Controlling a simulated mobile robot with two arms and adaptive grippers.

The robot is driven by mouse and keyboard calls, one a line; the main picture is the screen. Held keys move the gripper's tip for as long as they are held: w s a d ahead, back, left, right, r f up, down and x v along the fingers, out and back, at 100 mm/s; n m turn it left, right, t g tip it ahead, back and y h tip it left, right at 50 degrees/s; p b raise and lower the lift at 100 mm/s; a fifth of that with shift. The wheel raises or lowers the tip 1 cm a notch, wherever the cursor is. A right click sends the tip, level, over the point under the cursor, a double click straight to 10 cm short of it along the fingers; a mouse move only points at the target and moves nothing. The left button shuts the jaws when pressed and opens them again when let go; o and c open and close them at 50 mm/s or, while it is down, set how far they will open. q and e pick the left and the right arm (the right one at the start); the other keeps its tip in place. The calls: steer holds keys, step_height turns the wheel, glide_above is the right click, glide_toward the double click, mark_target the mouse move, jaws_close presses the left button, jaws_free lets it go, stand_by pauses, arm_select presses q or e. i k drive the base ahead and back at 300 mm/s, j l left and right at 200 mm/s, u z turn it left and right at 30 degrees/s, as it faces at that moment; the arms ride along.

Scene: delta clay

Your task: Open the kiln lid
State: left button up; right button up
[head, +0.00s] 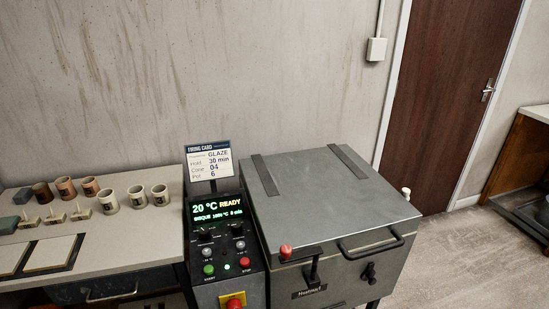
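The kiln lid (320,192) is a flat grey slab with two dark straps at the back, and it lies shut on the kiln body (350,280). A dark bar handle (371,247) is on the lid's front edge. A latch lever with a red knob (285,251) stands at the front left of the lid. A black knob (370,271) is on the front face below the handle. Neither of my grippers shows in the head view.
A control panel (228,262) stands left of the kiln, its display reading 20 °C READY, with a firing card (208,163) above. A worktable (120,242) at left holds several cups and tiles. A brown door (448,100) is behind right; the floor (450,262) there is clear.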

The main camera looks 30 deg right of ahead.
mark_target(329, 198)
steer(key=z, duration=1.75)
